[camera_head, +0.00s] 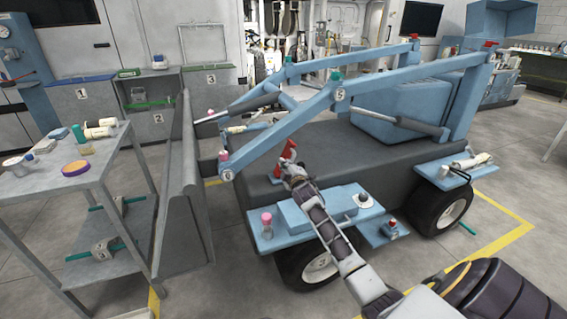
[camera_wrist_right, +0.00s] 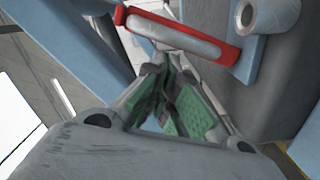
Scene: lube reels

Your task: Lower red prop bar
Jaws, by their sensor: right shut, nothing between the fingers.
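The red prop bar (camera_head: 289,149) is on the side of the blue and grey loader, below the blue lift arm (camera_head: 318,103). In the right wrist view the red bar (camera_wrist_right: 205,40) has a grey middle strip and lies tilted across the top, just beyond my fingertips. My right gripper (camera_head: 291,168) reaches up to it from below; its green-padded fingers (camera_wrist_right: 160,72) converge with nothing held between them. I cannot tell whether the fingertips touch the bar. My left gripper is not in view.
A blue side step (camera_head: 290,227) with a pink-topped item (camera_head: 266,224) lies below my right arm. The loader's grey bucket (camera_head: 181,205) stands left, near a metal table (camera_head: 62,170) with bottles and discs. A grey round fitting (camera_wrist_right: 262,14) sits close beside the bar.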

